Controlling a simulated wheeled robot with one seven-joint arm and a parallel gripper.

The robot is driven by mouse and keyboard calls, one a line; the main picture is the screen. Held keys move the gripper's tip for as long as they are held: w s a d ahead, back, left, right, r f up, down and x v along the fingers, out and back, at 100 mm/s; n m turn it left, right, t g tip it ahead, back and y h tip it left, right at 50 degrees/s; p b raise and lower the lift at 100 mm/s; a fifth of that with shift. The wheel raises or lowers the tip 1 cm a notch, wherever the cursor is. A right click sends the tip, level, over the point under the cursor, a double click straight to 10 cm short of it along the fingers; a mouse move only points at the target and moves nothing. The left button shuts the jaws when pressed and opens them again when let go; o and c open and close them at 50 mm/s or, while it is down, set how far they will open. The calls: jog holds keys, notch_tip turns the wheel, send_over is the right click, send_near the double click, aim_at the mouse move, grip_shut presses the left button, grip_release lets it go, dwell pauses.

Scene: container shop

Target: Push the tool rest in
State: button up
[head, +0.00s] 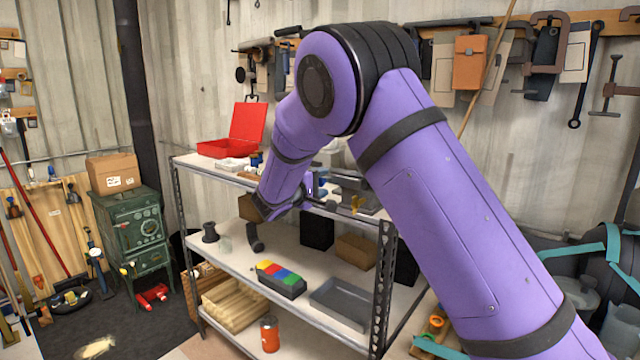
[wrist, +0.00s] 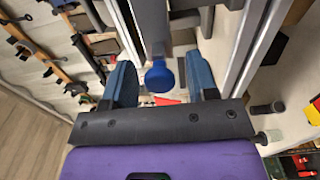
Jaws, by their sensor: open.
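A grey metal machine (head: 350,188) with a small yellow part stands on the top shelf, partly hidden behind my arm. In the wrist view a dark grey bar (wrist: 153,25) ends in a round blue knob (wrist: 160,78). I cannot tell for sure which part is the tool rest. My gripper (wrist: 159,62) is open, with one blue finger on each side of the knob and a gap to each. I cannot tell whether it touches the bar. In the head view the gripper (head: 318,187) is small and close to the machine's left end.
The top shelf of the rack (head: 382,285) also carries an open red box (head: 232,137) at its left. Lower shelves hold a block of coloured pieces (head: 281,279), a grey tray (head: 341,304) and an orange can (head: 270,333). Tools hang on the wall behind.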

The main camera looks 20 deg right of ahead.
aim_at(328, 177)
grip_shut()
jog(key=x, duration=0.3)
jog(key=shift+d, duration=0.2)
grip_release()
jog(key=shift+w+d, duration=0.1)
jog(key=v, duration=1.1)
